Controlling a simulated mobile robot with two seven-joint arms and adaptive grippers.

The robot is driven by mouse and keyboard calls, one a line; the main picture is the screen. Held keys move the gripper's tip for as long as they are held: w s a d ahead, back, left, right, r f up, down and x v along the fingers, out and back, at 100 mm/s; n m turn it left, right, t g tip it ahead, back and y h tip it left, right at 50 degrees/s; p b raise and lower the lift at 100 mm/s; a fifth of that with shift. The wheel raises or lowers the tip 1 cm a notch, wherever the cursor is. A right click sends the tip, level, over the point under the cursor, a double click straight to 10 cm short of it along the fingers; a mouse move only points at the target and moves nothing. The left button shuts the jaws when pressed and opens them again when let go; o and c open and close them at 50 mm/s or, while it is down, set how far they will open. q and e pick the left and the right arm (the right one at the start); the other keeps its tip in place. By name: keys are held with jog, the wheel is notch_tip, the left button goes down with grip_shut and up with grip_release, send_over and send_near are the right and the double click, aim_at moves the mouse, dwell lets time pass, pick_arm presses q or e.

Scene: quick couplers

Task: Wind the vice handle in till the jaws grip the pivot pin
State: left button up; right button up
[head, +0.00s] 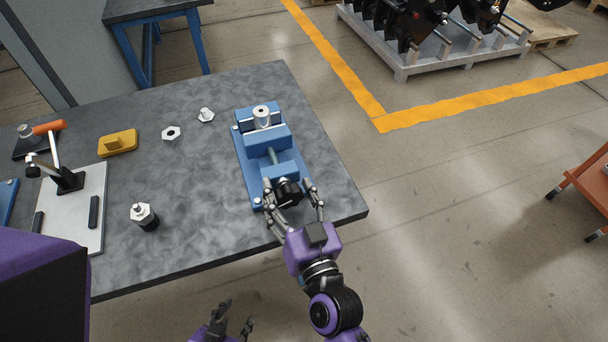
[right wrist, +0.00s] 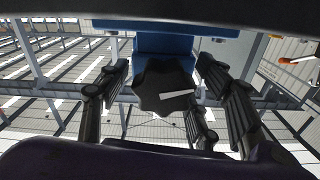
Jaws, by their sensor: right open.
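The blue vice (head: 270,170) sits near the right end of the dark workbench. The silver pivot pin (head: 262,117) stands upright between its far jaw and the nearer sliding jaw (head: 268,138); I cannot tell whether both jaws touch it. The black lobed vice handle (head: 287,191) is at the vice's near end. My right gripper (head: 295,197) is open, its fingers on either side of the handle. In the right wrist view the handle (right wrist: 160,88), with a white mark, lies between the spread fingers, apparently clear of them. My left gripper (head: 232,322) is open and empty below the bench edge.
On the workbench (head: 200,215) lie a yellow block (head: 118,142), a hex nut (head: 171,133), a small bolt-like fitting (head: 206,115) and a black-and-silver coupler (head: 144,215). A plate with a toggle clamp (head: 68,180) stands left. Bare bench lies between these and the vice.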

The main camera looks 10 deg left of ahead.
jog(key=c, duration=1.1)
jog(key=shift+m+p, duration=0.3)
jog(key=shift+m, duration=0.1)
jog(key=shift+f, duration=0.1)
jog(key=o, duration=1.1)
jog(key=v, duration=1.2)
